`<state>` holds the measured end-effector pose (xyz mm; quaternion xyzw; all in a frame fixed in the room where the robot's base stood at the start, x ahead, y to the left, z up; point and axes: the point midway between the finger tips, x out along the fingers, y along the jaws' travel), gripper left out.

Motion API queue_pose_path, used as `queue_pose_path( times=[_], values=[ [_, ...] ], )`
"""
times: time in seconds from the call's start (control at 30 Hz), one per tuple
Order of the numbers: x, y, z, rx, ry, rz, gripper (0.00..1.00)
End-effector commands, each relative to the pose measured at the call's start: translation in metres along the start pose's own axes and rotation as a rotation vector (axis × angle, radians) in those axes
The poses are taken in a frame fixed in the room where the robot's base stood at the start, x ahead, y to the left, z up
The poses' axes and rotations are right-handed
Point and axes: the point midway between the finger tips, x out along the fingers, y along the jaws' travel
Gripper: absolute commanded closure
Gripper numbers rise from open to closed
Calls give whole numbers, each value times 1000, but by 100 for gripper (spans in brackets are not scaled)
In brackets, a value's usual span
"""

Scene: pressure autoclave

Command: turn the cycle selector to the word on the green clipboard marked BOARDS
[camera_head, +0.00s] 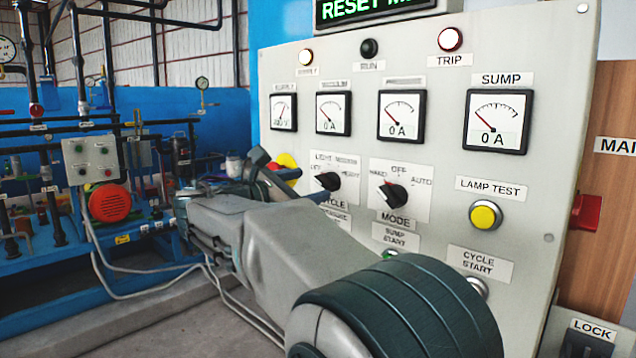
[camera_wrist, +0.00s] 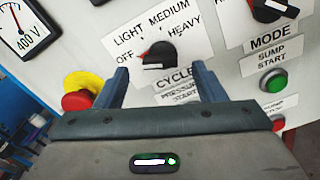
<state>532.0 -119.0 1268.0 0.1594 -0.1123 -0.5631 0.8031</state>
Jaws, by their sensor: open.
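The cycle selector (camera_wrist: 160,55) is a black rotary knob on the grey panel, above a CYCLE label. OFF, LIGHT, MEDIUM and HEAVY are printed around it. Its red pointer mark is on the left side, towards OFF. It also shows in the head view (camera_head: 327,181), partly behind my arm. My gripper (camera_wrist: 160,68) is open and empty, its two blue fingers below and to either side of the knob. I cannot tell if either finger touches the panel. The green clipboard marked BOARDS is in neither view.
A red emergency button (camera_wrist: 77,100) on a yellow base is left of the fingers. The mode knob (camera_head: 392,195) is right of the selector, with a green sump start button (camera_wrist: 273,83) below it. A yellow lamp test button (camera_head: 485,215) sits further right.

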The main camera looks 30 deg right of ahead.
Motion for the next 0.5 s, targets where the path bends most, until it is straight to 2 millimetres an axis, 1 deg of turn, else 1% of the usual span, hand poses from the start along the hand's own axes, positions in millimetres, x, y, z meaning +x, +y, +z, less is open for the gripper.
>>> queue_pose_path(
  times=[0.03, 0.1, 0.2, 0.33, 0.5],
  values=[
    [10, 0, 0, -1, -1, -2, 36],
    [21, 0, 0, -1, -1, -3, 36],
    [32, 0, 0, -1, 0, -1, 36],
    [41, 0, 0, 0, 1, 0, 36],
    [43, 0, 0, 0, 1, 0, 36]
  ],
)
